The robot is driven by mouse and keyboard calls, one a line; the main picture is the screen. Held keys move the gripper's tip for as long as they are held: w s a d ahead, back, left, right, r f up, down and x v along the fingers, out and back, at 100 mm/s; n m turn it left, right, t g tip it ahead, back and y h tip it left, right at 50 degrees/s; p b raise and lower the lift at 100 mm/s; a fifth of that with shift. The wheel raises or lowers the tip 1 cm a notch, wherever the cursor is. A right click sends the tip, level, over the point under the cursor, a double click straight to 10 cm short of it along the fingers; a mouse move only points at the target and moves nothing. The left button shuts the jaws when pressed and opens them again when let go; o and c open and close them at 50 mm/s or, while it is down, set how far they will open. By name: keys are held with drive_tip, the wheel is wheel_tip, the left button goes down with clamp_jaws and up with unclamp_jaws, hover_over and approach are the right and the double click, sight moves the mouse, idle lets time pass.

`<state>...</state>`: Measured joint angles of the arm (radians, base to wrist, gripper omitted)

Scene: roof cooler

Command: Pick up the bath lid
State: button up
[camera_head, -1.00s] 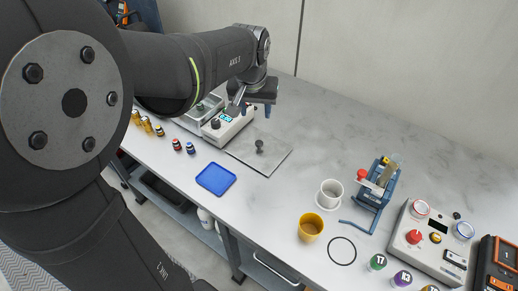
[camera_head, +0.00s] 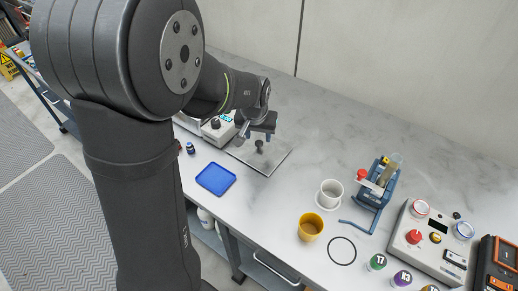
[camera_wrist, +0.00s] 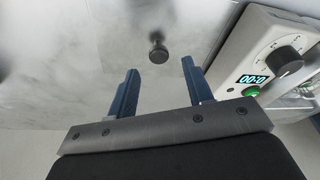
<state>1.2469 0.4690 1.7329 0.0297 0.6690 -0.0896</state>
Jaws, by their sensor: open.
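The bath lid (camera_head: 266,164) is a flat, shiny metal plate with a dark round knob (camera_head: 259,146) standing up from its middle. It lies on the worktop beside the white bath unit (camera_head: 222,128). My gripper (camera_head: 257,137) is above the lid, near the knob. In the wrist view my gripper (camera_wrist: 160,68) is open and empty. Its two blue fingers are spread, and the knob (camera_wrist: 157,48) shows just beyond the fingertips, roughly between them. It looks clear of both fingers. My arm hides part of the bath unit in the head view.
The bath unit's dial and display (camera_wrist: 253,78) are close right of my gripper in the wrist view. A blue tray (camera_head: 215,178) lies in front of the lid. A white cup (camera_head: 330,194), a yellow cup (camera_head: 311,228) and a blue stand (camera_head: 374,188) are to the right.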

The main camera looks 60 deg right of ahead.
sight(259, 143)
drive_tip(key=shift+a+x, duration=0.1)
drive_tip(key=shift+x, duration=1.05)
drive_tip(key=shift+a+x, duration=0.15)
drive_tip(key=shift+x, duration=0.95)
drive_tip(key=shift+s+f, duration=0.1)
drive_tip(key=shift+s, duration=0.05)
drive_tip(key=c, duration=1)
clamp_jaws()
